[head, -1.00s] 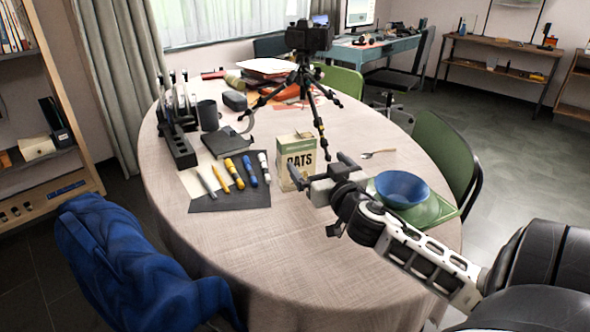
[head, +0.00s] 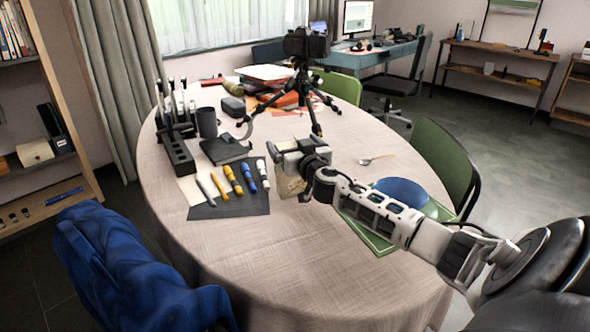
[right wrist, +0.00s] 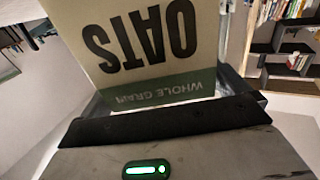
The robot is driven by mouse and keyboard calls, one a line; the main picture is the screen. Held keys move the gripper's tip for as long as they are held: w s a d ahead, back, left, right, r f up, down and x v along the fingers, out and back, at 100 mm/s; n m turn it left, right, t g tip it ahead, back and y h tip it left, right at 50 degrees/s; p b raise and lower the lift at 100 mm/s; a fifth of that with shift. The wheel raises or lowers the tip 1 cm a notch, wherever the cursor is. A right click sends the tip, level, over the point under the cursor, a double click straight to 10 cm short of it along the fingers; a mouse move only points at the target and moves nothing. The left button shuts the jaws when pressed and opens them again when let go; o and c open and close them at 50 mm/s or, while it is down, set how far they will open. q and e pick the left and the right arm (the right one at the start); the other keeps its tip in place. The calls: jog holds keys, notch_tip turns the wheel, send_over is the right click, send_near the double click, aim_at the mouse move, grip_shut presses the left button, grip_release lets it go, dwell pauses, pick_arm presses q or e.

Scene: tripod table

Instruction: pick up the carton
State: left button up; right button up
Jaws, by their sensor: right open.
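The carton (head: 289,187) is a pale box with a green band, standing on the round table (head: 330,265). In the head view my right gripper hides most of it. In the right wrist view the carton (right wrist: 150,40) fills the space just ahead of the palm, with "OATS" and "WHOLE GRAIN" upside down. My right gripper (head: 284,150) is open at the carton's upper part, with its jaws apparently on either side of it. Contact cannot be made out. My left gripper is not in view.
Markers (head: 234,177) on a dark mat (head: 240,208) lie left of the carton. A camera tripod (head: 302,80) stands behind. A fork (head: 375,159) lies to the right. The table's front is clear.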

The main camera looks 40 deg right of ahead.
jog(key=shift+w+d, duration=0.2)
jog(key=shift+w, duration=0.35)
jog(key=c, duration=1.3)
jog(key=shift+c, duration=0.3)
jog(key=shift+r, duration=0.15)
